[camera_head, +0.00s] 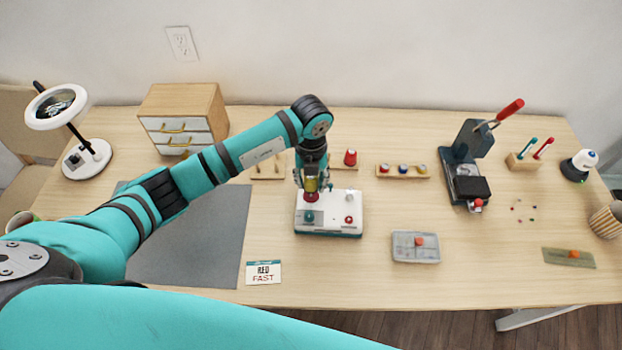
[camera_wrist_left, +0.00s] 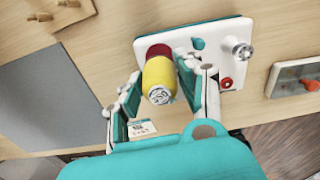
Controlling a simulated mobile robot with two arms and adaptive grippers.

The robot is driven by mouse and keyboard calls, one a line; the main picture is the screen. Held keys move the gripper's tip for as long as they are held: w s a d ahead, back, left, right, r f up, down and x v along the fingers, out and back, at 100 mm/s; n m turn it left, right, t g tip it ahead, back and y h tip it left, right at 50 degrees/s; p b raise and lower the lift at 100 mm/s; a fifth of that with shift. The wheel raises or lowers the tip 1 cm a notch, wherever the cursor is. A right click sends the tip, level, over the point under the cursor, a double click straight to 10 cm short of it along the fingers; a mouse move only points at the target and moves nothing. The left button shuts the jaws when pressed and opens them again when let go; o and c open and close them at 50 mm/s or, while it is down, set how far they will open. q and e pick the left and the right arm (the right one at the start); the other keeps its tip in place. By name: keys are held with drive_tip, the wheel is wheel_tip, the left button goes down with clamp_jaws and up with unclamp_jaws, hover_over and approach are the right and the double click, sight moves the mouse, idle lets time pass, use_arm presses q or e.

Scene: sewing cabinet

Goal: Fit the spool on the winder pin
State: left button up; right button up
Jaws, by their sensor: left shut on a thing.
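A yellow cylinder, which looks like the spool (camera_wrist_left: 159,79), is between the fingers of my left gripper (camera_head: 311,178). It also shows in the head view (camera_head: 311,185). The gripper (camera_wrist_left: 158,88) is shut on it, pointing down over the white winder (camera_head: 329,225). A dark red part (camera_wrist_left: 158,51) sits at the spool's far end, over the winder's back left area; I cannot tell whether it belongs to the spool or the winder. The winder pin is hidden. The winder (camera_wrist_left: 216,62) has a teal knob, a silver knob and a red button. My right gripper is not in view.
A card reading RED FAST (camera_head: 263,273) lies in front, beside a grey mat (camera_head: 200,245). Behind the winder are a red spool (camera_head: 350,157) and a rack of several spools (camera_head: 403,171). A grey tray (camera_head: 415,258) and a press (camera_head: 470,165) stand to the right.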

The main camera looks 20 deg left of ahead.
use_arm(q)
drive_tip(key=shift+f+b, duration=0.35)
drive_tip(key=shift+f, duration=0.05)
idle(0.7)
idle(0.4)
drive_tip(key=shift+f+b, duration=0.45)
drive_tip(key=shift+f, duration=0.1)
idle(0.9)
drive_tip(key=shift+f+b, duration=0.95)
drive_tip(key=shift+f, duration=0.2)
idle(1.4)
drive_tip(key=o, duration=0.9)
drive_tip(key=shift+o, duration=0.2)
drive_tip(key=shift+r, duration=0.3)
wheel_tip(320, 180, up, 12)
drive_tip(key=shift+f, duration=0.25)
